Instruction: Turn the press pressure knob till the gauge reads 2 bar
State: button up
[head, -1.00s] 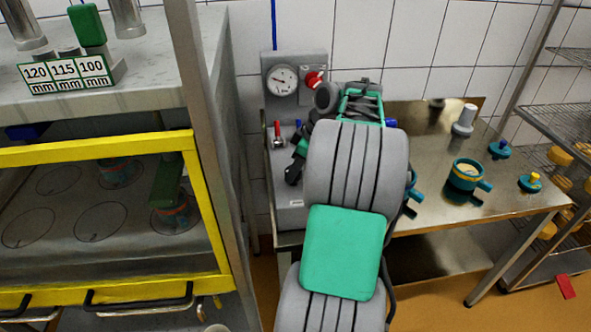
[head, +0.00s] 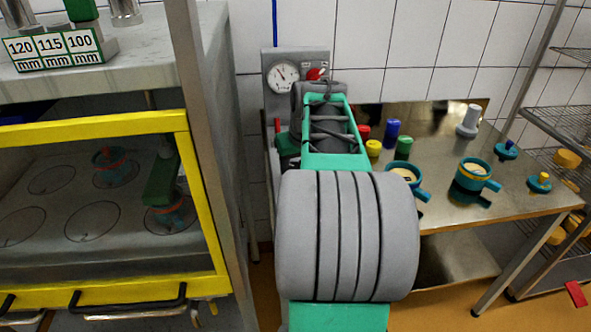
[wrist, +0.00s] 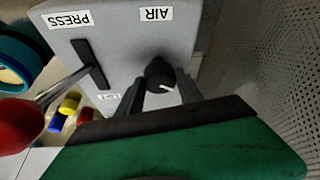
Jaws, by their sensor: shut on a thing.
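In the wrist view a black knob (wrist: 160,72) with a white pointer mark sits on a grey box (wrist: 118,40), beside a label reading AIR. My gripper (wrist: 160,88) is shut on this knob, one dark finger on each side. In the head view the round white gauge (head: 282,76) is on a grey wall panel (head: 295,56). Its dark needle points up and left; the figures are too small to read. My arm hides the gripper and the black knob in the head view.
A metal lever with a red ball (wrist: 14,126) stands near my gripper, by a label reading PRESS. Teal moulds (head: 473,176) stand on the steel table (head: 450,145). A yellow-framed guard (head: 95,124) is at left.

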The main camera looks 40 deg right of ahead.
jog(key=shift+a+m+g+h+b, duration=0.1)
jog(key=shift+m+g+h+b, duration=0.25)
jog(key=shift+m, duration=0.75)
jog(key=o, duration=1.3)
jog(key=shift+o, duration=0.2)
jog(key=v, duration=0.7)
jog(key=shift+s+r, duration=0.15)
jog(key=shift+r, duration=0.2)
jog(key=shift+a, duration=0.1)
